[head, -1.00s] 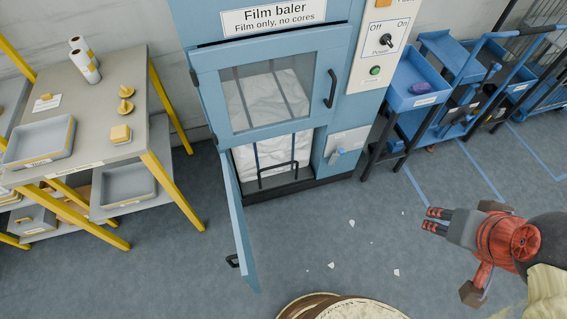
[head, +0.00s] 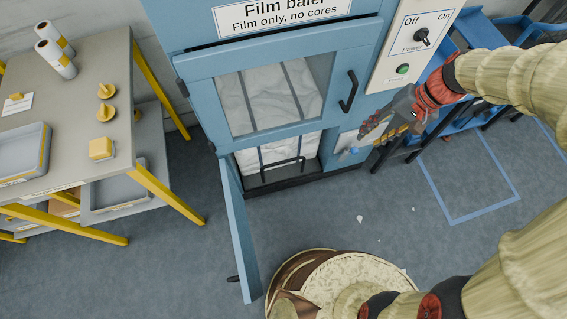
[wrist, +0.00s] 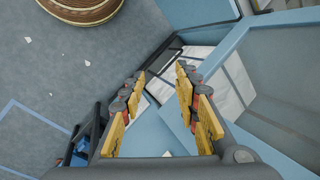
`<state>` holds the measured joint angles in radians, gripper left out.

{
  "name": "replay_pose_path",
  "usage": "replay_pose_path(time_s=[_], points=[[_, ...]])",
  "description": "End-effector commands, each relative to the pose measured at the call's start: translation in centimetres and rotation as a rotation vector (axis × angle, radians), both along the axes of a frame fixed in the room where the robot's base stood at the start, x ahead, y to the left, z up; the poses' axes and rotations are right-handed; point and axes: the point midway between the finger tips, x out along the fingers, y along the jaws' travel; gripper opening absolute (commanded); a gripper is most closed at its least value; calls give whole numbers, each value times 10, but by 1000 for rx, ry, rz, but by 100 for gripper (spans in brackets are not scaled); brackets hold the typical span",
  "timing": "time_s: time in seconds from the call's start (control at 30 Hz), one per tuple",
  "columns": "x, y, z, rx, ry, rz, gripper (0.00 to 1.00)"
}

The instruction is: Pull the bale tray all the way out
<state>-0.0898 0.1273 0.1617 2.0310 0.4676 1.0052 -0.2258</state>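The film baler (head: 268,60) stands ahead, and its lower door (head: 238,235) is swung open to the left. Inside the lower opening, a dark bale tray (head: 262,179) sits under a white wrapped bale (head: 290,151). The tray has a black bar handle (head: 284,163) at its front. My gripper (head: 365,132) is right of the opening, in front of the baler's lower right side, apart from the handle. In the wrist view my gripper (wrist: 161,72) has its fingers spread and nothing between them; the bale (wrist: 195,58) shows beyond.
The upper window door (head: 277,95) is shut. A grey table (head: 85,120) with yellow legs stands left. Blue carts are at the right. Small white scraps (head: 360,218) lie on otherwise clear floor before the baler.

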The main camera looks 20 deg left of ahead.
Motion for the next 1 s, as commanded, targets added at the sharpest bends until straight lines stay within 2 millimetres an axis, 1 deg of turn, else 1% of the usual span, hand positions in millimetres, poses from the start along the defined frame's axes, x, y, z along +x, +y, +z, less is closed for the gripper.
replay_pose_path(time_s=[0.03,0.27,0.3,0.37,0.4,0.57,0.7,0.77,0.8,0.87,0.9,0.97,1.0], points=[[5,8,-20,17,40,1,32],[22,45,-99,101,191,-6,32],[24,52,-114,116,217,-9,32],[25,61,-137,136,256,-14,32],[26,67,-152,150,280,-18,32],[22,90,-217,202,378,-40,32],[13,110,-275,249,457,-64,32],[9,119,-300,276,485,-74,32],[6,125,-316,296,502,-81,32],[4,135,-339,334,519,-91,32],[4,142,-355,364,525,-98,32],[4,154,-377,417,527,-108,32],[6,163,-392,457,521,-115,32]])
